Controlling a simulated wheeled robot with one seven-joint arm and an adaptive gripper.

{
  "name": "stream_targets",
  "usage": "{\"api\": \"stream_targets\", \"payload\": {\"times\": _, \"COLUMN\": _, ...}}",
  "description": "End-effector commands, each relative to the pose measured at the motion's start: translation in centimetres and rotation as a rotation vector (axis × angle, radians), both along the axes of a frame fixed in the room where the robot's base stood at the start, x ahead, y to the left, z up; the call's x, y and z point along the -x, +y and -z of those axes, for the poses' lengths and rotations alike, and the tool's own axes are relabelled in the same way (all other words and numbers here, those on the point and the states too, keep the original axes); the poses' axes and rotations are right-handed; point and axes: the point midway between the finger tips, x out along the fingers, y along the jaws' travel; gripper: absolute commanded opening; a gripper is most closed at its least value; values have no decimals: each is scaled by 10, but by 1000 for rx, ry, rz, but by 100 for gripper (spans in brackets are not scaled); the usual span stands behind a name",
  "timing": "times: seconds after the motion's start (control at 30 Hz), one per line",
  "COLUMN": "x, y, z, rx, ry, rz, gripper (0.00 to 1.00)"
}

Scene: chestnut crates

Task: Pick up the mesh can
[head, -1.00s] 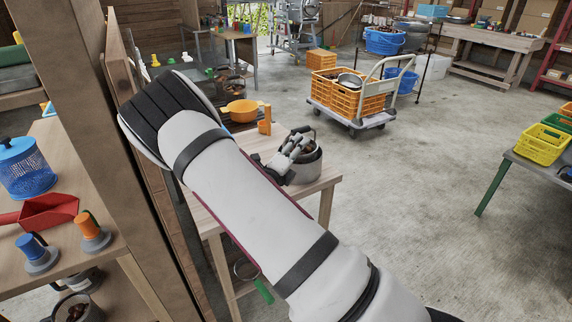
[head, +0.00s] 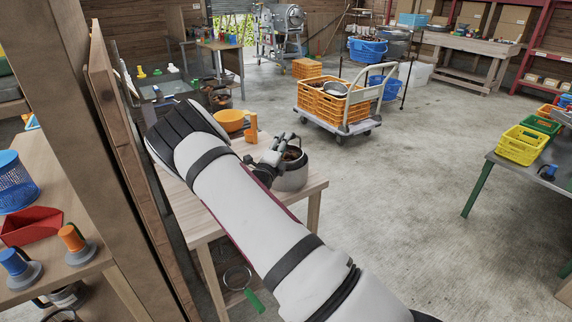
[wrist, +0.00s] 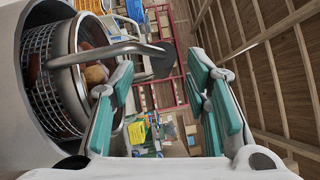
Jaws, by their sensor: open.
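A metal mesh can (wrist: 40,75) holding brown chestnuts sits inside a grey pot (wrist: 22,130) at the left of the wrist view. The pot (head: 291,178) also shows in the head view on the wooden table, with dark contents. A bent metal handle (wrist: 110,48) reaches from the can across toward my fingers. My gripper (wrist: 165,85) is open, with teal-padded fingers beside the can's rim; I cannot tell whether they touch the handle. In the head view my gripper (head: 273,158) is at the pot's left rim, partly hidden by my arm.
A blue mesh container (head: 14,188) stands on the left shelf, cut off by the frame edge. A wooden post (head: 90,150) stands close left.

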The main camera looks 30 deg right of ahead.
Motion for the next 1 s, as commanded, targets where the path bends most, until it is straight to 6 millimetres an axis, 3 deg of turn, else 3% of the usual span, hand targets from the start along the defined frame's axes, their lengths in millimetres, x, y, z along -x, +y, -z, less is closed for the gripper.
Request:
{"api": "stream_targets", "payload": {"times": 0.23, "x": -19, "y": -28, "z": -6, "rx": -1, "ry": -2, "rz": 1, "gripper": 43}}
{"api": "stream_targets", "payload": {"times": 0.53, "x": -23, "y": -32, "z": -6, "rx": 0, "ry": 0, "rz": 0, "gripper": 43}}
{"api": "stream_targets", "payload": {"times": 0.57, "x": -23, "y": -32, "z": -6, "rx": 0, "ry": 0, "rz": 0, "gripper": 41}}
{"api": "stream_targets", "payload": {"times": 0.73, "x": -23, "y": -32, "z": -6, "rx": 0, "ry": 0, "rz": 0, "gripper": 2}}
{"api": "stream_targets", "payload": {"times": 1.0, "x": -23, "y": -32, "z": -8, "rx": 2, "ry": -4, "rz": 0, "gripper": 0}}
